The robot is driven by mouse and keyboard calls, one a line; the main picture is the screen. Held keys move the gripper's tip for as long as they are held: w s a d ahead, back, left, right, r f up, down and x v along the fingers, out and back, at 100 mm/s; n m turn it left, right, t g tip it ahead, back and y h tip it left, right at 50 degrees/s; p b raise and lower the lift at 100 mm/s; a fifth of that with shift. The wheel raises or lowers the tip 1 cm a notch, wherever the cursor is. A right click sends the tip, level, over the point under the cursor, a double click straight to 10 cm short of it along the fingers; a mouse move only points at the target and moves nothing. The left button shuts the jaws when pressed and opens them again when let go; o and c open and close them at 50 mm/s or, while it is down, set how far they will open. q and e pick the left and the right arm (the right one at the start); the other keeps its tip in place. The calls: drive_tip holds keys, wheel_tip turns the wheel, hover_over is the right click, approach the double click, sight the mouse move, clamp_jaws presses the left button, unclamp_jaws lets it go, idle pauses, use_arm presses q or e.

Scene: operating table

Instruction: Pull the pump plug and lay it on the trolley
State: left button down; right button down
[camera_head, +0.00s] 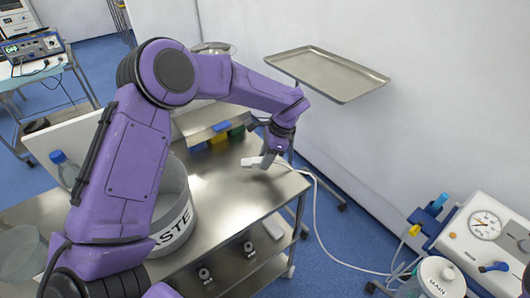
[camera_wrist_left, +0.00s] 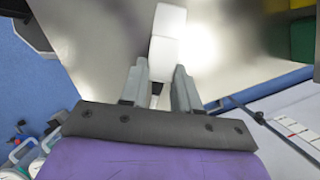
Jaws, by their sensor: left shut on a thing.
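My left gripper (camera_head: 266,158) is shut on the white plug (camera_head: 250,162), at the right end of the steel trolley top (camera_head: 228,182). In the left wrist view the white plug (camera_wrist_left: 167,35) sticks out beyond the two grey fingers (camera_wrist_left: 160,78), over the shiny steel surface. I cannot tell whether the plug touches the trolley. A white cable (camera_head: 316,215) runs from the plug off the trolley's right side, down towards the white pump unit (camera_head: 485,225) at the lower right. My right gripper is not in view.
A waste bucket (camera_head: 178,212) stands on the trolley, left of the gripper. Yellow, blue and green bins (camera_head: 220,136) line its back edge. A steel tray (camera_head: 325,72) stands beyond. A lidded canister (camera_head: 438,277) sits by the pump. Bare steel lies between bucket and gripper.

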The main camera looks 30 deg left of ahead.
use_arm(q)
drive_tip(key=shift+s+a+f, duration=0.15)
drive_tip(key=shift+s+f, duration=0.05)
drive_tip(key=shift+f, duration=0.45)
drive_tip(key=c, duration=0.7)
unclamp_jaws()
drive_tip(key=shift+c, duration=0.2)
drive_tip(key=b+v, duration=0.2)
drive_tip(key=v, duration=0.8)
drive_tip(key=shift+r, duration=0.3)
